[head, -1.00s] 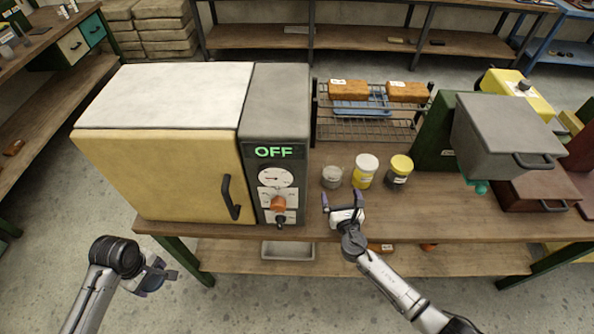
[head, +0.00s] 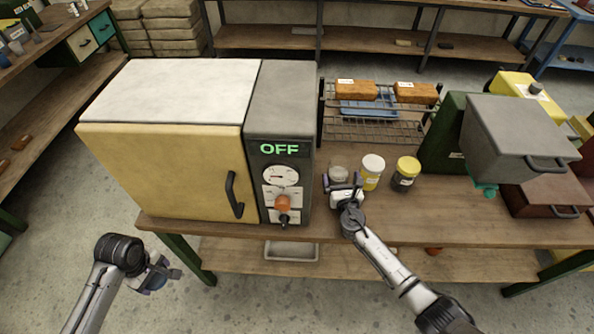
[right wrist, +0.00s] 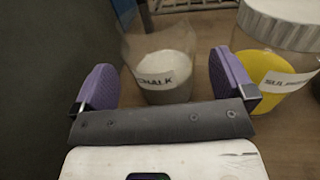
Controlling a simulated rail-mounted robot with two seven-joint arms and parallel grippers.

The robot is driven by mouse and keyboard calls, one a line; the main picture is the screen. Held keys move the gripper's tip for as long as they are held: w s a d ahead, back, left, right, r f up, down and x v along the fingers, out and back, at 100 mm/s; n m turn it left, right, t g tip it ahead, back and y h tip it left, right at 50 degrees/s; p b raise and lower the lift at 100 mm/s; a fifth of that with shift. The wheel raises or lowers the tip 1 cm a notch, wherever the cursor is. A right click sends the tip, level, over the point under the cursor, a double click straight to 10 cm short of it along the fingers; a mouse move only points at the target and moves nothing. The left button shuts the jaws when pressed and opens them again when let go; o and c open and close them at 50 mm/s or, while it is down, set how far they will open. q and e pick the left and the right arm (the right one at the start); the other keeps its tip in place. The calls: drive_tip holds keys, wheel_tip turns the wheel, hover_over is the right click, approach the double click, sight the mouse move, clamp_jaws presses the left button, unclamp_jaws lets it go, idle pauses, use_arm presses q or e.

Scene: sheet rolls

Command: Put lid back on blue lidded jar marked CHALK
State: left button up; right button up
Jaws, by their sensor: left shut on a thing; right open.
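The jar marked CHALK (right wrist: 165,75) is clear, with white contents and a white label, and stands upright on the bench. No lid shows on its top. In the head view it (head: 339,174) stands left of two lidded jars. My right gripper (head: 343,183) is open at its near side; in the right wrist view the purple fingers (right wrist: 165,85) are spread left and right of it, apart from it. My left gripper (head: 160,274) is shut on a small bluish thing, probably the blue lid, over the floor in front of the bench; its shape is hard to make out.
A white-lidded yellow jar marked SULPHUR or similar (head: 372,172) stands close right of the CHALK jar, then a yellow-lidded dark jar (head: 405,174). The kiln-like oven (head: 283,130), reading OFF, stands close left. A wire rack (head: 375,124) is behind.

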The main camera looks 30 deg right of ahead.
drive_tip(key=shift+b+x, duration=0.4)
drive_tip(key=shift+x, duration=1.35)
drive_tip(key=shift+c, duration=0.5)
drive_tip(key=c, duration=0.9)
